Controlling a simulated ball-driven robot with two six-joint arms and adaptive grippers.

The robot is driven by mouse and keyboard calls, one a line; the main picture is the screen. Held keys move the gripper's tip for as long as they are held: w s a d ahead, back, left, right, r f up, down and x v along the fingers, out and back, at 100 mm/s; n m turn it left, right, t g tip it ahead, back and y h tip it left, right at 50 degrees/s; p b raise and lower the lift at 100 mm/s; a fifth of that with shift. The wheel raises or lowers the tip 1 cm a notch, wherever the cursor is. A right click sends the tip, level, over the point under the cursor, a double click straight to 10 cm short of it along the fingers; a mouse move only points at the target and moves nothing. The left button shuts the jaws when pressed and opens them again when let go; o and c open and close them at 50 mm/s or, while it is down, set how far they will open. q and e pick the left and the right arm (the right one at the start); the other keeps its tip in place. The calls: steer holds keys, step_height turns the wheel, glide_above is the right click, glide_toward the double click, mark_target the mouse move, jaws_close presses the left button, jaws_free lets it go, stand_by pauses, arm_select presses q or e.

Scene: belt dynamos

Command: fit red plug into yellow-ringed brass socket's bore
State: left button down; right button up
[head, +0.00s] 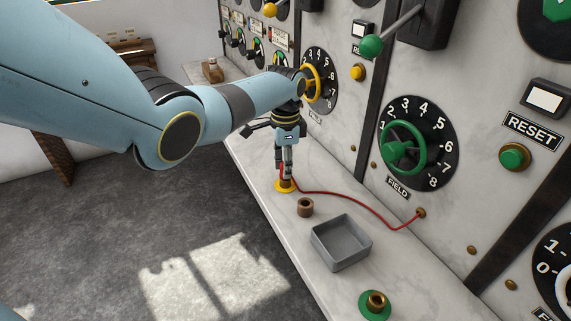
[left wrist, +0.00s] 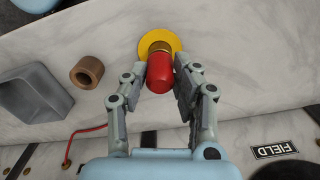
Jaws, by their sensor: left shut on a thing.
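The red plug (left wrist: 159,75) is between the fingers of my left gripper (left wrist: 160,82), which is shut on it. In the left wrist view its far end meets the brass socket in the yellow ring (left wrist: 149,42). In the head view my left gripper (head: 286,160) points down over the yellow ring (head: 285,186) on the marble ledge. The plug is mostly hidden by the fingers there. I cannot tell how deep it sits in the bore. A red cord (head: 350,198) runs to a brass jack (head: 421,213) on the panel. My right gripper is not in view.
A brown collar (head: 305,207) and a grey tray (head: 341,243) stand on the ledge near the yellow ring. A green-ringed brass socket (head: 375,304) is farther along. The marble panel with dials, levers and a green handwheel (head: 403,148) rises close behind the ledge.

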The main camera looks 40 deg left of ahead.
arm_select(q)
steer(key=shift+f, duration=0.25)
steer(key=c, duration=0.9)
jaws_free()
steer(key=shift+c, duration=0.2)
step_height(320, 180, up, 12)
